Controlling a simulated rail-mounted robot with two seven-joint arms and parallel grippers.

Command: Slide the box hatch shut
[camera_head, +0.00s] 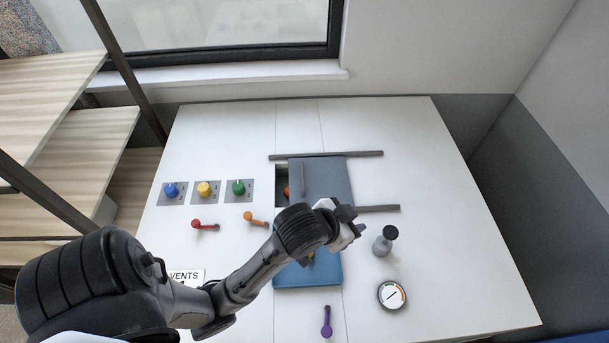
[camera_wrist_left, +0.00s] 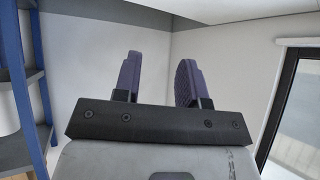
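The box hatch (camera_head: 330,180) is a grey-blue sliding panel with an upright bar handle (camera_head: 302,180) near its left edge. It sits between an upper rail (camera_head: 330,155) and a lower rail (camera_head: 380,208). A dark opening (camera_head: 281,178) shows to its left, with a small orange-red thing (camera_head: 286,191) partly visible inside. My left gripper (camera_head: 347,220) is over the hatch's lower right area in the head view, apart from the handle. In the left wrist view its two fingers (camera_wrist_left: 158,78) are spread with nothing between them. My right gripper is out of view.
Blue (camera_head: 171,190), yellow (camera_head: 204,188) and green (camera_head: 238,187) knobs, with red (camera_head: 204,225) and orange (camera_head: 254,219) levers, lie left. A grey bottle-like part (camera_head: 383,243) and gauge (camera_head: 392,294) stand right. A blue panel (camera_head: 318,273) and purple lever (camera_head: 326,322) lie below.

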